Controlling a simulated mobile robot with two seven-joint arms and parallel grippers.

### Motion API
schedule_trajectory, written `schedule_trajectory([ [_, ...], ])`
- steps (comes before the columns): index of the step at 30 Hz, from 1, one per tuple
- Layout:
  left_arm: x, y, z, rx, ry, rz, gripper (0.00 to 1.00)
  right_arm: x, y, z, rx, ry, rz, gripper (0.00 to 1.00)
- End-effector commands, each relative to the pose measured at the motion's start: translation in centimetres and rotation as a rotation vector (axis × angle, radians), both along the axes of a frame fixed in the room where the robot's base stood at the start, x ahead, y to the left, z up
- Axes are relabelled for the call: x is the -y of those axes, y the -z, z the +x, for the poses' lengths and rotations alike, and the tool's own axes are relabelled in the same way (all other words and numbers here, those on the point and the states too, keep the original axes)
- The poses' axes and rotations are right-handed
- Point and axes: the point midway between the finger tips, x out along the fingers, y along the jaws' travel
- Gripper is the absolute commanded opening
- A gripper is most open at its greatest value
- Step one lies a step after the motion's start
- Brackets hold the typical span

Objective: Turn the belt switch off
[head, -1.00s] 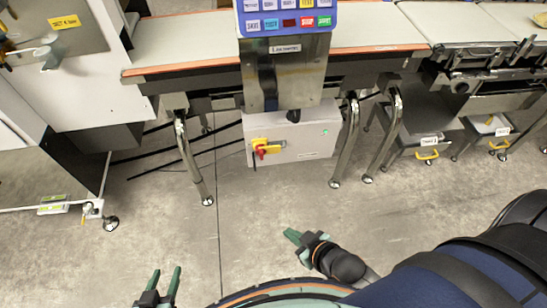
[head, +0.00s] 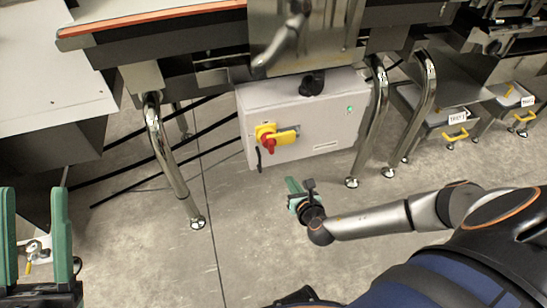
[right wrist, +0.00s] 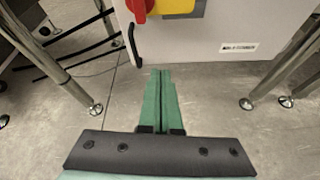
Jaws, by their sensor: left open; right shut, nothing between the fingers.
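The belt switch (head: 268,140) is a red rotary knob on a yellow plate, on the front of a grey control box (head: 320,125) under the conveyor. It also shows at the top of the right wrist view (right wrist: 143,8), partly cut off by the frame edge. My right gripper (head: 292,186) is shut and empty, below and in front of the box, apart from the switch. Its green fingers (right wrist: 160,75) lie together in the right wrist view. My left gripper (head: 33,192) is open and empty at the far left.
A green lamp (head: 350,109) is lit on the box. Shiny metal legs (head: 170,160) stand on both sides of the box. Grey bins with yellow handles (head: 455,134) sit at the right. Dark cables (head: 150,165) run left. The floor in front is clear.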

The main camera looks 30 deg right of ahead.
Motion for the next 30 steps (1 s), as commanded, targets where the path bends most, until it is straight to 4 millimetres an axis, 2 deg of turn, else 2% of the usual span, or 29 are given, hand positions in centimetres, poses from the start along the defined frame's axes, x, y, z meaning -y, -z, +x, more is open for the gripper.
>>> schedule_trajectory([
  [1,0.1,0.5,-0.6,0.034,0.008,-0.002,0.50,1.0,0.8,0.6,0.019,-0.016,-0.063,0.00],
  [3,0.1,0.1,-1.2,0.066,0.016,-0.005,0.50,1.8,0.7,0.9,0.033,-0.031,-0.120,0.00],
  [7,0.2,0.0,-1.6,0.087,0.023,-0.006,0.50,2.4,0.6,1.6,0.045,-0.042,-0.166,0.00],
  [11,0.3,1.0,-1.5,0.082,0.027,-0.007,0.50,2.8,1.2,3.1,0.046,-0.041,-0.166,0.00],
  [22,0.9,5.9,-1.3,0.066,0.015,0.027,0.50,4.4,4.1,10.4,0.047,-0.041,-0.161,0.00],
  [23,0.9,6.1,-1.3,0.064,0.013,0.030,0.50,4.6,4.0,10.8,0.046,-0.040,-0.161,0.00],
  [24,0.9,5.3,-1.2,0.062,0.013,0.030,0.50,4.5,2.5,10.5,0.045,-0.042,-0.159,0.00],
  [25,0.9,5.2,-1.2,0.062,0.013,0.028,0.50,4.5,2.0,10.4,0.045,-0.043,-0.160,0.00],
  [30,0.8,5.0,-1.3,0.066,0.015,0.026,0.50,4.5,0.3,10.4,0.043,-0.041,-0.159,0.00],
])
